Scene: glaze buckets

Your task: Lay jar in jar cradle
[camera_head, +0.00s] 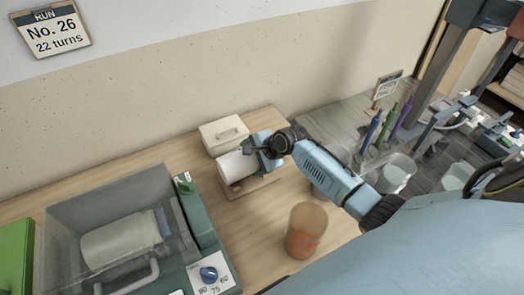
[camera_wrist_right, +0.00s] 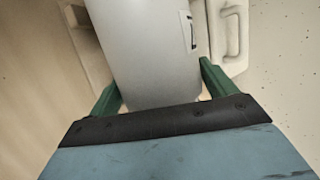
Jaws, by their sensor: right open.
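A white cylindrical jar (camera_head: 234,167) lies on its side on the low wooden jar cradle (camera_head: 262,187) at the middle of the table. In the right wrist view the jar (camera_wrist_right: 145,45) runs away from the camera, with a small label on its right side. My right gripper (camera_head: 256,152) is at the jar's right end. In the wrist view its green fingers (camera_wrist_right: 160,82) stand open on either side of the jar's near end. The cradle's inner surfaces are hidden under the jar. My left gripper is not in view.
A pale box with a handle (camera_head: 220,131) stands close behind the jar. A clear-covered machine (camera_head: 100,205) holding another white cylinder is at left. An orange-brown cup (camera_head: 306,232) stands in front of my right arm. Glaze buckets (camera_head: 396,172) and bottles are at right.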

